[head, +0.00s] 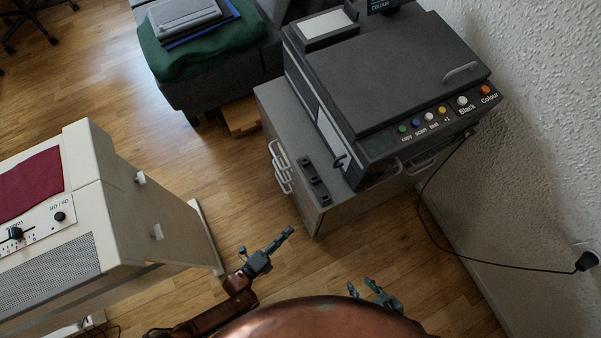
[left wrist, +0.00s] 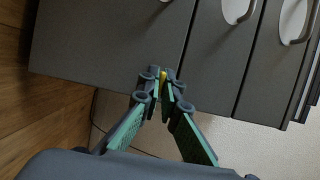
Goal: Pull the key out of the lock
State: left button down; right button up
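A small yellow piece, apparently the key (left wrist: 169,75), shows between the fingertips of my left gripper (left wrist: 165,88) in the left wrist view. Those fingers are drawn together on it, in front of the dark grey cabinet front (left wrist: 110,40). Most of the key is covered by the fingertips. I cannot make out the lock or whether the key is in it. In the head view my left gripper (head: 286,236) is left of and below the grey cabinet (head: 335,205), and the key is not discernible. My right gripper (head: 362,288) is open and empty, with its fingers apart.
A dark printer (head: 400,75) stands on the cabinet, with a black item (head: 315,180) beside it. Drawer handles (head: 281,167) stick out of the cabinet. A black cord (head: 440,235) runs to the wall. Wooden floor (head: 225,170) lies between.

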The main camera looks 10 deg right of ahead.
pick_arm(q)
jog(key=shift+s+a, duration=0.25)
jog(key=shift+a, duration=0.55)
jog(key=shift+s+a, duration=0.2)
jog(key=shift+a, duration=0.55)
